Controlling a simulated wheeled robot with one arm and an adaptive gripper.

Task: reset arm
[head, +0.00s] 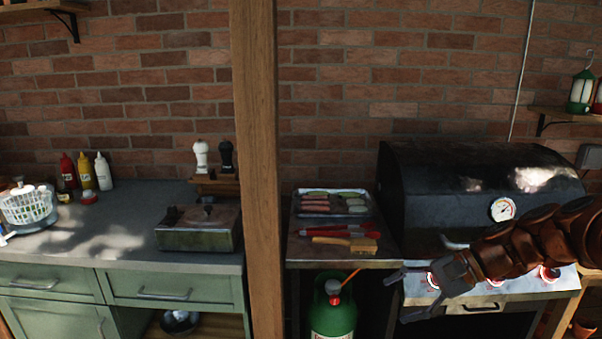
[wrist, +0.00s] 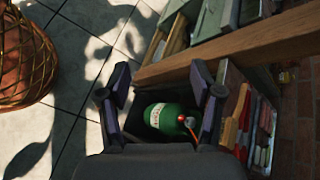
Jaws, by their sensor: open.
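My gripper (head: 402,296) is at the lower right in the head view, at the end of my brown arm, in front of the black grill. Its two fingers are spread apart and nothing is between them. In the wrist view my gripper (wrist: 162,82) also shows open, with the fingers at either side of a green gas bottle (wrist: 166,118) seen beyond and below them. The gas bottle (head: 333,317) stands under the side shelf in the head view, left of my gripper and apart from it.
A black grill (head: 450,180) stands close behind my arm. A metal tray of food (head: 332,212), red tongs and a brush (head: 345,244) lie on the side shelf. A wooden post (head: 258,150) separates it from the green cabinet (head: 170,289). A wicker basket (wrist: 22,60) is on the tiled floor.

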